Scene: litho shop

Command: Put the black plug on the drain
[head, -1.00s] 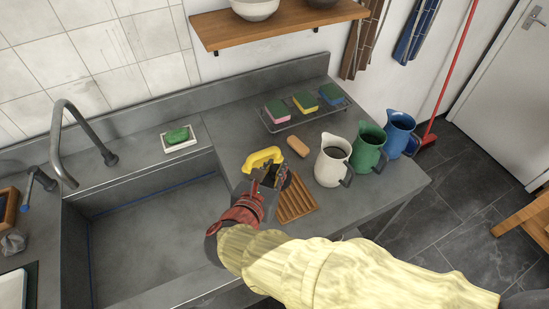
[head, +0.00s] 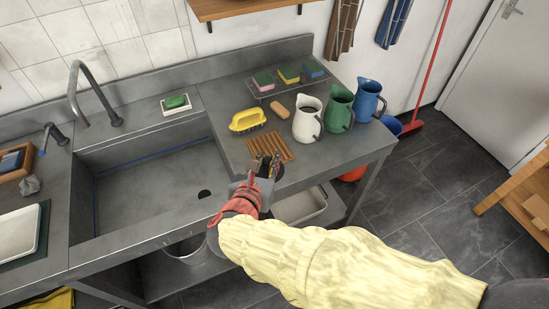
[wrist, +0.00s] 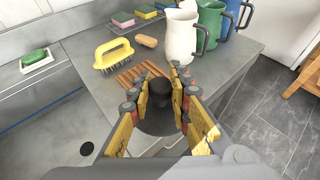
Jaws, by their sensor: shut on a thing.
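My gripper (wrist: 162,90) is shut on the black plug (wrist: 160,119), a dark round disc with a knob between the fingers in the wrist view. In the head view my gripper (head: 265,165) is at the counter's front edge by the wooden slatted rack, and the plug is mostly hidden. The drain (head: 204,194) is a dark round hole in the floor of the grey sink (head: 135,195), to the left of my gripper and lower. The drain also shows at lower left in the wrist view (wrist: 87,148).
The wooden rack (head: 271,147), yellow brush (head: 248,120), brown bar (head: 279,111) and white jug (head: 308,120) stand on the counter, with green (head: 339,108) and blue (head: 369,100) jugs beyond. The faucet (head: 92,90) arches over the sink's back left. The sink floor is clear.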

